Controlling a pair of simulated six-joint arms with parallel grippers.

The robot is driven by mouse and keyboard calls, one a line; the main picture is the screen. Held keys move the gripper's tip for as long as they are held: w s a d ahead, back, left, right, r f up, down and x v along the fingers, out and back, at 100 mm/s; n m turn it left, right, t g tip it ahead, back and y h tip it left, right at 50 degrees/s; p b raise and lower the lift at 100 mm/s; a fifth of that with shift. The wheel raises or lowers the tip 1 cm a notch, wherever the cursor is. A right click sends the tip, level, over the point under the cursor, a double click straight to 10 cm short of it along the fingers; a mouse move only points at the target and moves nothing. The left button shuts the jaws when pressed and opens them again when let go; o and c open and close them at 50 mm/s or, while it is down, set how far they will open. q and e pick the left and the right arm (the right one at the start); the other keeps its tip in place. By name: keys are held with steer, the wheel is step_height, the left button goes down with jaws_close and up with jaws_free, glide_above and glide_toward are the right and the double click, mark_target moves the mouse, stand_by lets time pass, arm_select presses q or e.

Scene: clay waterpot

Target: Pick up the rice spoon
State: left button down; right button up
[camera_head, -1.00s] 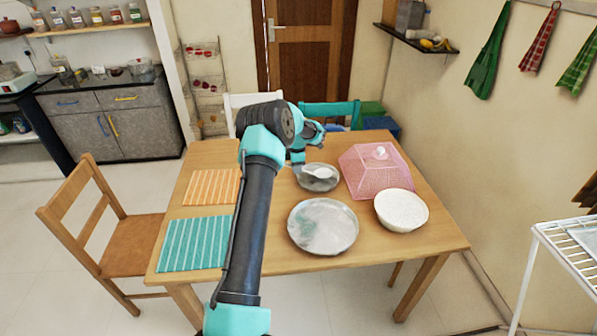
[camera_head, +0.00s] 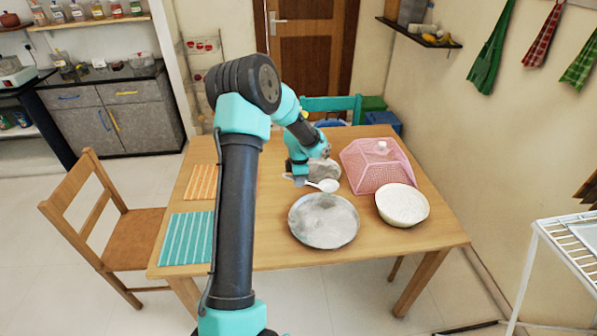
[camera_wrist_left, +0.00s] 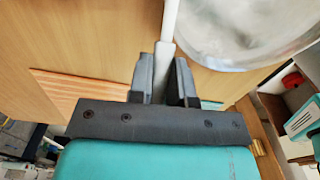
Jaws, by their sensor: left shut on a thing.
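The white rice spoon (camera_head: 328,185) shows in the head view with its bowl at the near edge of the small grey plate (camera_head: 327,167). My left gripper (camera_head: 297,181) is at the handle end, left of the plate. In the left wrist view my left gripper (camera_wrist_left: 165,80) is shut on the spoon's pale handle (camera_wrist_left: 169,22), which runs between the two fingers. The spoon seems slightly above the table, but the gap is hard to tell. My left forearm and wrist hide part of the small plate. My right gripper is not in view.
A large grey plate (camera_head: 323,221) stands in front of the spoon. A white bowl (camera_head: 402,205) and a pink mesh food cover (camera_head: 377,166) are to the right. Orange (camera_head: 201,182) and teal (camera_head: 185,238) striped mats lie at the left. A wooden chair (camera_head: 127,240) stands left of the table.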

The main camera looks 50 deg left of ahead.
arm_select(q)
steer(key=shift+s+d+r, duration=0.1)
steer(key=shift+s+d, duration=0.65)
steer(key=shift+d, duration=0.15)
steer(key=shift+w, duration=0.1)
stand_by(0.7)
